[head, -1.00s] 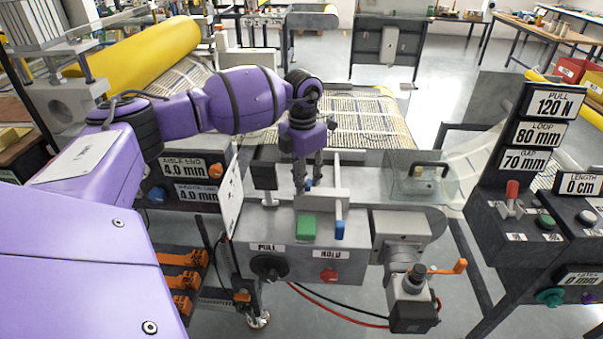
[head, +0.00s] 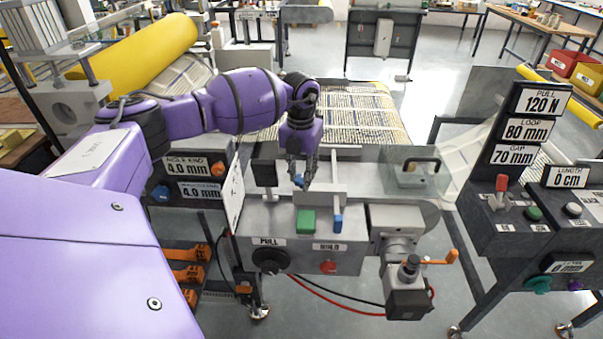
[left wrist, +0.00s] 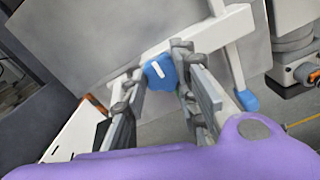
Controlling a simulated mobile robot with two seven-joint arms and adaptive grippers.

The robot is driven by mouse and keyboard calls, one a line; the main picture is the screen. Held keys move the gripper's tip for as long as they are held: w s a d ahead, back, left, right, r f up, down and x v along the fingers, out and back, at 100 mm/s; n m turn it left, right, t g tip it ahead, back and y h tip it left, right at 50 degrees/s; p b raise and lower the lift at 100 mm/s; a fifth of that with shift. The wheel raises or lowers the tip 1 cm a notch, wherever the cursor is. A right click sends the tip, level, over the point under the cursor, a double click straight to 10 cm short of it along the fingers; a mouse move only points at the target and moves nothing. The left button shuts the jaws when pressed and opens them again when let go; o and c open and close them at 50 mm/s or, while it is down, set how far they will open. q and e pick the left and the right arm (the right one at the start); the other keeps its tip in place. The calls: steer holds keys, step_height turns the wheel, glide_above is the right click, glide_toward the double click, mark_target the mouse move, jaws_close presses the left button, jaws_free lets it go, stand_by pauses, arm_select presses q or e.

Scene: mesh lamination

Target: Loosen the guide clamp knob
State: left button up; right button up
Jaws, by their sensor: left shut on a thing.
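The blue guide clamp knob (head: 298,181) sits on top of the grey machine, beside the light guide bar. In the left wrist view the knob (left wrist: 160,72) has a white mark on its face and lies between my fingertips. My left gripper (head: 301,178) reaches down over the machine and is shut on the knob; its fingers (left wrist: 158,78) press from both sides. The fingers partly hide the knob in the head view. My right gripper is in neither view.
A green button (head: 306,222) and a blue-ended lever (head: 338,223) are close in front. A clear cover with a black handle (head: 418,165) stands to the right. The front panel has a black knob (head: 270,260) and a red knob (head: 328,267). An orange crank (head: 440,259) juts out lower right.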

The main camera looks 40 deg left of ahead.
mark_target(299, 177)
arm_select(q)
steer(key=shift+a+r, duration=0.25)
steer(key=shift+a, duration=0.15)
steer(key=o, duration=1)
steer(key=shift+f, duration=0.1)
steer(key=shift+d+f, duration=0.1)
step_height(299, 177, up, 12)
